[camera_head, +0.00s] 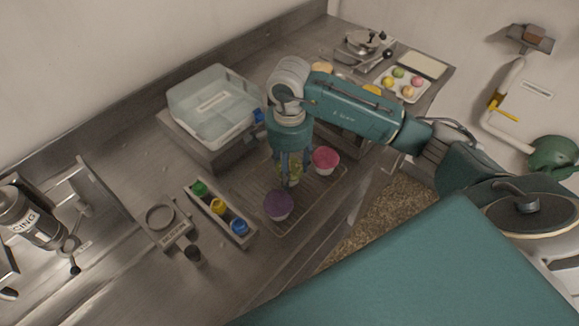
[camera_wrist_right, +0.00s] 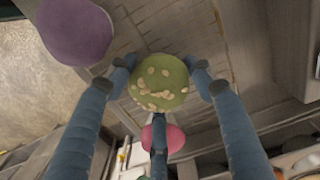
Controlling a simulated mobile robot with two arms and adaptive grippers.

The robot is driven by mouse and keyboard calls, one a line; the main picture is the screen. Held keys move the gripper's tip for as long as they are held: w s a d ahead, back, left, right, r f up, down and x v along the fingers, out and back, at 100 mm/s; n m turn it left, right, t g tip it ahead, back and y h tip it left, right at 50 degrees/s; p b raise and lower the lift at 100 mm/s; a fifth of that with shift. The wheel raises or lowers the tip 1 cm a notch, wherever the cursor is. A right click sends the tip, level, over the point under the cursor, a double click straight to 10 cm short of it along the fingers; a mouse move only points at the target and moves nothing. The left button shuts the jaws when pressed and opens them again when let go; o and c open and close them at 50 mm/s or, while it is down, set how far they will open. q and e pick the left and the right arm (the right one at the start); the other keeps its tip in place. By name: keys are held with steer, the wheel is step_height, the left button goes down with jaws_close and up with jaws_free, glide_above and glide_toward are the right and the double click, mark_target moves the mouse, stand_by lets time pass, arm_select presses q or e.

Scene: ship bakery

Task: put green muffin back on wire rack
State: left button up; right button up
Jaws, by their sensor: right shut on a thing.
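The green muffin (camera_head: 296,168) has pale flakes on its top, which shows clearly in the right wrist view (camera_wrist_right: 160,82). My right gripper (camera_head: 289,178) points down over the wire rack and is shut on the green muffin, its fingers around the muffin's sides. The wire rack (camera_head: 254,194) lies on the steel counter. On it, a purple muffin (camera_head: 278,205) sits nearer and a pink muffin (camera_head: 326,160) sits farther right, with the green one between them. I cannot tell whether the green muffin touches the rack. My left gripper is not in view.
A clear lidded bin (camera_head: 212,105) stands behind the rack. A holder with green, yellow and blue capped bottles (camera_head: 219,207) lies to the left, beside a round ring tool (camera_head: 160,217). A tray of small colored items (camera_head: 403,82) is at the far right.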

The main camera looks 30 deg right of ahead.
steer(key=shift+f, duration=0.2)
steer(key=o, duration=0.9)
steer(key=shift+r, duration=0.1)
steer(key=shift+c, duration=0.2)
steer(key=shift+r, duration=0.1)
steer(key=shift+r+p, duration=0.2)
steer(key=shift+p, duration=0.1)
step_height(320, 180, up, 4)
steer(key=b, duration=0.2)
steer(key=shift+w+r+b, duration=0.1)
steer(key=shift+w+b, duration=0.05)
steer(key=shift+b, duration=0.15)
step_height(320, 180, up, 6)
steer(key=shift+r+b, duration=0.15)
steer(key=shift+b, duration=0.3)
steer(key=shift+r, duration=0.6)
